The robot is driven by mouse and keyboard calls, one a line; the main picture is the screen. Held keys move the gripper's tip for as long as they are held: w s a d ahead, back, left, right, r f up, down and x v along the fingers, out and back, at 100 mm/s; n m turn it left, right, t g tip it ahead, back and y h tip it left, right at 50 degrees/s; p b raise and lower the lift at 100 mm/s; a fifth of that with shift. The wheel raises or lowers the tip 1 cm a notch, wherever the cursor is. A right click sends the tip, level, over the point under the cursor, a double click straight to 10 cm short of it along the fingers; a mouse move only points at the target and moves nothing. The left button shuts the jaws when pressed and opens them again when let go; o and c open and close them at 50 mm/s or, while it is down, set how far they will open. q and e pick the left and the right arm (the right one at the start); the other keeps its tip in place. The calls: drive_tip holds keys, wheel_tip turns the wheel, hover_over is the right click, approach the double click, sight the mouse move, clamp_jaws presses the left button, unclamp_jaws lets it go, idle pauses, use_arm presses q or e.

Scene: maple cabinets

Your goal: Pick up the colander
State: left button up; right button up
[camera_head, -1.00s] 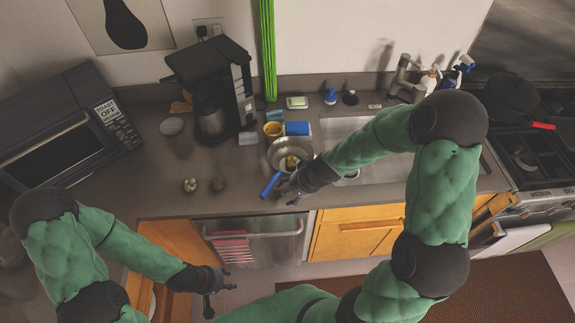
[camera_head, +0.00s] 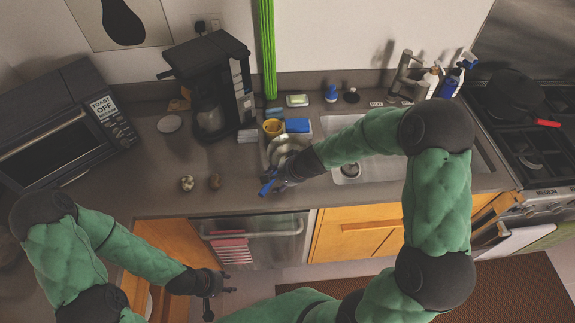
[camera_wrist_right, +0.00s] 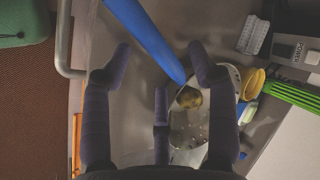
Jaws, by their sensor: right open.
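The colander (camera_head: 277,146) is a metal bowl with a blue handle, on the counter left of the sink. My right forearm and hand cover much of it in the head view. In the right wrist view its perforated bowl (camera_wrist_right: 186,132) holds a brownish round item (camera_wrist_right: 189,97). The blue handle (camera_wrist_right: 147,42) runs between the spread fingers of my right gripper (camera_wrist_right: 157,62). My right gripper (camera_head: 270,184) is open at the handle; I cannot tell whether it touches. My left gripper (camera_head: 217,291) is open and empty, low in front of the cabinets.
A yellow cup (camera_head: 273,127) and a blue sponge-like block (camera_head: 297,125) stand behind the colander. A coffee maker (camera_head: 212,95) stands at the back left. Two small round items (camera_head: 187,183) lie left on the counter. The sink (camera_head: 350,172) is at the right.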

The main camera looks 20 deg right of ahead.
sight(274, 180)
drive_tip(key=b+x, duration=0.1)
drive_tip(key=x, duration=0.2)
drive_tip(key=shift+w+a+f, duration=0.1)
drive_tip(key=shift+a+f, duration=0.05)
drive_tip(key=shift+f, duration=0.2)
clamp_jaws()
drive_tip(key=shift+r, duration=0.1)
drive_tip(key=shift+r, duration=0.1)
